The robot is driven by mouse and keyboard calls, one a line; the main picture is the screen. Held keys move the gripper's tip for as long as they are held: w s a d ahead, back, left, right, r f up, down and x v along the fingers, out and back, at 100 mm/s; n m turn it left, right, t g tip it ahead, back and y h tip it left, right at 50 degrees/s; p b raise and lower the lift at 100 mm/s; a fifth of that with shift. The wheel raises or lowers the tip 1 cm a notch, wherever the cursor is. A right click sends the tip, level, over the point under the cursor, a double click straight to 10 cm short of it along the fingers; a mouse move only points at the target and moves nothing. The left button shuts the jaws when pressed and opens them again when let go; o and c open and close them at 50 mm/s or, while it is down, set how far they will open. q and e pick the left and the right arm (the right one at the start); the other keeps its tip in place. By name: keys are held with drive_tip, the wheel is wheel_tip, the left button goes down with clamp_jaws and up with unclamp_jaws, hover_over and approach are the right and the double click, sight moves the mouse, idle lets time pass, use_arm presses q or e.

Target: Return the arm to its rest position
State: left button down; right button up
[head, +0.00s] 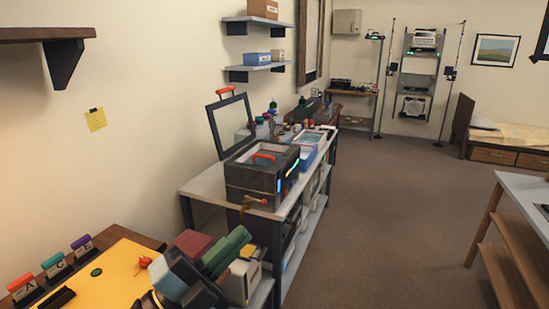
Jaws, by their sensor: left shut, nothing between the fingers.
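My left gripper (187,272) shows as a dark shape at the bottom of the head view, over the right part of the yellow mat (112,268). It is shut, with nothing seen held in it. Its outline is hard to separate from the coloured blocks close by. A dark red block (193,243) and a green block (226,250) are just beyond it and to its right. My right gripper is not in view.
A small red item (145,262) lies on the mat. Tabbed holders (54,265) line its left side. A grey bench with a dark box machine (262,178) stands beyond. Open floor (400,220) lies right, before a wooden-legged table (520,200).

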use_arm(q)
drive_tip(key=w+a+f+n+t+y, duration=0.35)
drive_tip(key=a+f+n+y, duration=0.55)
drive_tip(key=n+y, duration=0.6)
drive_tip(key=s+a+f+n+g+y, duration=0.4)
drive_tip(key=s+a+f+n+g, duration=0.25)
drive_tip(key=f, duration=0.55)
drive_tip(key=s+f+n+g+h, duration=0.1)
drive_tip(key=s+f+g, duration=0.35)
drive_tip(key=s, duration=0.35)
drive_tip(key=s+f+n+g, duration=0.1)
drive_tip(key=s+f+g, duration=0.35)
drive_tip(key=s, duration=0.25)
drive_tip(key=s+f+b, duration=0.1)
drive_tip(key=s+f, duration=0.2)
drive_tip(key=f, duration=2.4)
drive_tip(key=s+a+f+g+b, duration=0.1)
drive_tip(key=s+a+f+g, duration=0.1)
drive_tip(key=s+f, duration=1.3)
drive_tip(key=shift+s+a+f+m, duration=0.25)
drive_tip(key=shift+s+a+m, duration=0.1)
drive_tip(key=shift+s+a, duration=0.25)
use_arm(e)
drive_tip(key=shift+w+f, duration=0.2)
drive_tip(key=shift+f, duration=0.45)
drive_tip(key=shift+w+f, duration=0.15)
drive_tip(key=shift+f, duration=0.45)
